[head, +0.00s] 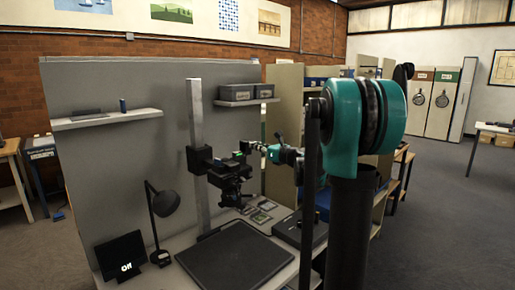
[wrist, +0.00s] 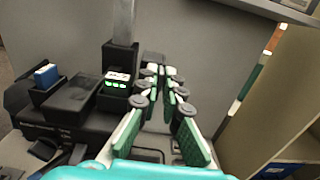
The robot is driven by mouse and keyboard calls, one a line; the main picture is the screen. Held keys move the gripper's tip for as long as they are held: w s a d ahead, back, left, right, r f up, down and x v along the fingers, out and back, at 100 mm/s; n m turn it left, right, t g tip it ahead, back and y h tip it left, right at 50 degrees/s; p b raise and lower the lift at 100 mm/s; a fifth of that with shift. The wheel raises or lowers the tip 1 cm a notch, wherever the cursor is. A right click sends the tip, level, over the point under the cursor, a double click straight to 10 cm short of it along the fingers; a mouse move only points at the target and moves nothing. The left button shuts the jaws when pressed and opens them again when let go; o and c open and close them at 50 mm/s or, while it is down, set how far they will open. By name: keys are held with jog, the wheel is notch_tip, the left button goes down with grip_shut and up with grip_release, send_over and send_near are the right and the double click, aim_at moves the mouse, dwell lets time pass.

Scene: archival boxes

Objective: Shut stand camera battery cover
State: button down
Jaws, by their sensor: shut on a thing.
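The stand camera (head: 230,178) is a black body on a grey upright post. In the wrist view the camera (wrist: 75,100) lies left of my fingers, with a battery with green lights (wrist: 117,82) showing in its open compartment. My gripper (wrist: 160,74) has its fingertips close together at the camera's right side. A small dark flat piece, which looks like the battery cover (wrist: 153,57), shows just beyond the tips; my fingers hide most of the contact. In the head view my gripper (head: 250,148) is at the camera's upper right.
A black desk lamp (head: 164,205) and a small display (head: 120,255) stand left of the dark base board (head: 237,255). A grey panel (head: 120,150) stands behind the post. A blue card (wrist: 46,75) sits in a holder on the camera's left. A shelf unit (wrist: 285,110) stands at right.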

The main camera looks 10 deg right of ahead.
jog(key=n, duration=0.2)
jog(key=s+a+n, duration=0.1)
jog(key=a+n, duration=0.1)
jog(key=n, duration=0.1)
jog(key=shift+s+a+r+n, duration=0.1)
jog(key=shift+s+r+n, duration=0.2)
jog(key=n, duration=0.1)
jog(key=s+a+n, duration=0.1)
jog(key=n, duration=0.2)
jog(key=shift+s+a+f, duration=0.15)
jog(key=shift+a+f, duration=0.15)
jog(key=shift+a, duration=0.1)
jog(key=n, duration=0.1)
jog(key=a+n, duration=0.1)
jog(key=n, duration=0.1)
jog(key=s+f+n, duration=0.1)
jog(key=n, duration=0.1)
jog(key=shift+a+f, duration=0.1)
jog(key=shift+a, duration=0.1)
jog(key=shift+s+a+f+n, duration=0.2)
jog(key=shift+f+n, duration=0.15)
jog(key=shift+n, duration=0.5)
jog(key=shift+s+a+f+n, duration=0.15)
jog(key=shift+f+n, duration=0.2)
jog(key=shift+n, duration=0.5)
jog(key=shift+f, duration=0.1)
jog(key=c, duration=1.7)
grip_release()
jog(key=v, duration=1.2)
